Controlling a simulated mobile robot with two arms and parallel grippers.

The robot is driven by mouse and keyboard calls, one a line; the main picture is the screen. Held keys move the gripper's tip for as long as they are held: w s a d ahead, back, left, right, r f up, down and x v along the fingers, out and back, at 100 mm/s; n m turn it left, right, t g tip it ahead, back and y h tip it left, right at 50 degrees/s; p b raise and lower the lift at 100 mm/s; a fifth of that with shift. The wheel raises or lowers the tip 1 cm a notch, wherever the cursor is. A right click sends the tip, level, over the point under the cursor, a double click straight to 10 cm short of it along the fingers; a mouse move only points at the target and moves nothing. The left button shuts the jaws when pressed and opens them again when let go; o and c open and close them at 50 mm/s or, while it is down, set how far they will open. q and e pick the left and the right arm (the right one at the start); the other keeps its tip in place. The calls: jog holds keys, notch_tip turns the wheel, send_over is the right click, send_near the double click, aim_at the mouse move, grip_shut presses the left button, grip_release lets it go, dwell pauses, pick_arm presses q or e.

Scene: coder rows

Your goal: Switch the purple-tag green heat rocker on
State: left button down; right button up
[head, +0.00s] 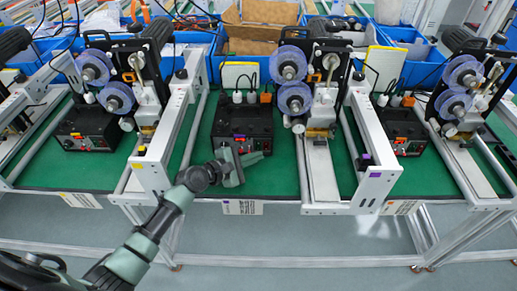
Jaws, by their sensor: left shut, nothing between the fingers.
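The middle coder's black control box (243,122) stands on the green mat, left of the white frame (372,165) with purple tags (375,174). Small red and orange parts show on the box front; the green heat rocker cannot be made out at this size. My left gripper (258,156) is shut and empty, just in front of the lower front of this box, its fingers pointing right. It covers part of the lower box front; whether it touches cannot be told. My right gripper is not in view.
A yellow-tagged frame (152,160) stands left of my gripper, with its own control box (88,130) further left. Another control box (403,132) stands right. Coder reels (295,98) rise above the middle row. The green mat (285,180) is clear right of my gripper.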

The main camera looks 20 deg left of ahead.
pick_arm(q)
jog(key=shift+w, duration=0.1)
dwell(0.6)
jog(key=shift+w+a, duration=0.1)
jog(key=shift+w, duration=0.2)
jog(key=shift+w+a+b, duration=0.1)
jog(key=shift+w+b, duration=0.2)
jog(key=shift+w, duration=0.05)
dwell(0.5)
dwell(0.3)
jog(key=shift+s+d+p, duration=0.2)
jog(key=shift+s+p, duration=0.4)
jog(key=shift+s, duration=0.2)
